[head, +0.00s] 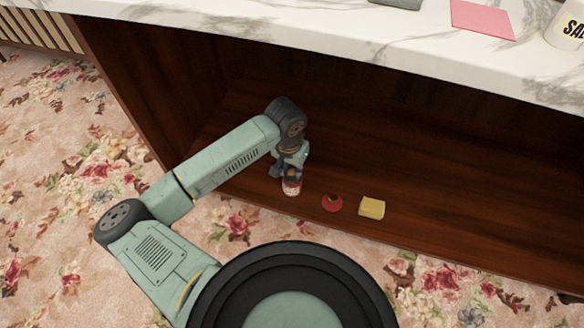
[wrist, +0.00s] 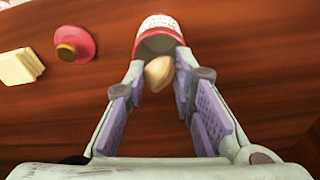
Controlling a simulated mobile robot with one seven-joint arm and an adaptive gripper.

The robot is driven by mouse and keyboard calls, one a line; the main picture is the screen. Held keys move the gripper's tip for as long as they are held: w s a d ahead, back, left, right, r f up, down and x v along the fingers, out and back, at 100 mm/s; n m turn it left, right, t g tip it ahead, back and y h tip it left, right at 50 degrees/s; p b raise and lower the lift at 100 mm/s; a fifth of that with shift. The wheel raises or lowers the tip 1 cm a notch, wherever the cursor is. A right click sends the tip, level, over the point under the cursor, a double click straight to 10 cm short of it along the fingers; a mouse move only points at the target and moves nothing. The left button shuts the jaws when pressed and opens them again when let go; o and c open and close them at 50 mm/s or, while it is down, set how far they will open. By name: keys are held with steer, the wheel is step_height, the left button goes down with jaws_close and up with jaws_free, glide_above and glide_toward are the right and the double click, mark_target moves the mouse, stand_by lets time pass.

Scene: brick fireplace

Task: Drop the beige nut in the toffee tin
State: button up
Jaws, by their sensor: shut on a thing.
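The beige nut (wrist: 158,74) sits between the fingertips of my gripper (wrist: 161,68), which is shut on it. The toffee tin (wrist: 160,23) is red and white with lettering, at the top of the wrist view. Its open grey mouth faces my gripper, and the nut appears right at the near rim. Whether the nut touches the rim I cannot tell. In the head view the tin (head: 291,188) stands near the front edge of the dark wooden shelf. My gripper (head: 292,173) is directly above it there, small and partly hidden by my wrist.
A red dish (head: 332,204) with a brown piece on it lies right of the tin. A pale yellow block (head: 372,208) lies further right. The marble top (head: 400,45) overhangs the shelf, and a dark side wall (head: 130,80) stands left. The shelf's right part is clear.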

steer(key=shift+b, duration=0.5)
stand_by(0.4)
steer(key=o, duration=0.8)
steer(key=shift+r, duration=0.1)
steer(key=shift+r+p, duration=0.9)
steer(key=shift+r, duration=1.55)
steer(key=shift+s, duration=0.1)
